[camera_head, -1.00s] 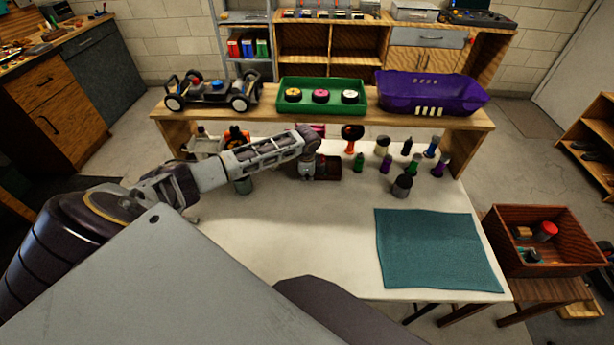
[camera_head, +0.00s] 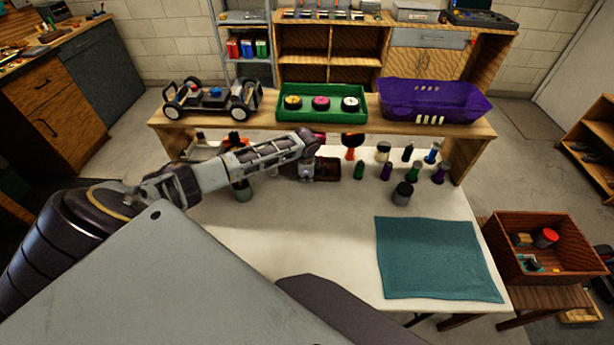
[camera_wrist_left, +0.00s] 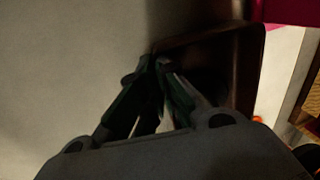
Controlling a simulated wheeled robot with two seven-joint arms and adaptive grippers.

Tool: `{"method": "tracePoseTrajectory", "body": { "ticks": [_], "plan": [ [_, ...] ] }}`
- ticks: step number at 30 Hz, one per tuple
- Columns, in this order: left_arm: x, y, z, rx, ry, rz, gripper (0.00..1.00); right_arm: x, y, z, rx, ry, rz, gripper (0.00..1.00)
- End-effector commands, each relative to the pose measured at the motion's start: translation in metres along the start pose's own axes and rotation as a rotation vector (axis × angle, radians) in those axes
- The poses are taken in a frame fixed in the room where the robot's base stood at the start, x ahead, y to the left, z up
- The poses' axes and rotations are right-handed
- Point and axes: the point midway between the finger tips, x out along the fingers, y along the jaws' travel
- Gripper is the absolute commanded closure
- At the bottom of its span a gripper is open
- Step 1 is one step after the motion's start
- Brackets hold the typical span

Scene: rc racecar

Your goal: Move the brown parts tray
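The brown parts tray (camera_head: 328,172) is a small dark brown box near the back of the white table, below the raised wooden shelf. My left gripper (camera_head: 306,174) points down at the tray's left side. In the left wrist view the two fingertips (camera_wrist_left: 154,64) come together at the edge of the tray (camera_wrist_left: 246,72) and appear shut on its wall. The tray's inside is dark there, and its contents cannot be made out. My right gripper is not in view.
Several bottles (camera_head: 402,193) stand right of the tray. The shelf (camera_head: 270,126) above holds a car chassis, a green tray (camera_head: 322,116) and a purple bin (camera_head: 432,103). A teal mat (camera_head: 438,258) lies flat and empty at the front right. A wooden box (camera_head: 548,273) stands beyond the table's right edge.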

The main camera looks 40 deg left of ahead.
Motion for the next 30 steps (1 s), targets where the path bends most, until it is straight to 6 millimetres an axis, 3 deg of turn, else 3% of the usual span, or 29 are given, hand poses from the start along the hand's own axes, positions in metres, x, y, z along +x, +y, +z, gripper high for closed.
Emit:
{"method": "tracePoseTrajectory", "body": {
  "ticks": [5, 12, 19, 25, 30],
  "plan": [
    [0.000, 0.000, 0.000, -0.001, 0.000, 0.000, 1.00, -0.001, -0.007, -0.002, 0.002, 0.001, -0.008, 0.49],
    [0.000, 0.000, 0.000, 0.000, 0.000, 0.000, 1.00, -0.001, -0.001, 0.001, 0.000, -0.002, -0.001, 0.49],
    [0.000, 0.000, 0.000, 0.000, 0.000, 0.000, 0.70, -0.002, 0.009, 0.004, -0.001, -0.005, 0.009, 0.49],
    [0.000, 0.000, 0.000, 0.000, -0.001, 0.000, 0.70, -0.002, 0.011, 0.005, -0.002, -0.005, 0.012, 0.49],
    [-0.001, 0.000, 0.000, 0.000, 0.000, 0.000, 0.70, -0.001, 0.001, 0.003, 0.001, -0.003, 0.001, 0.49]
  ]
}}
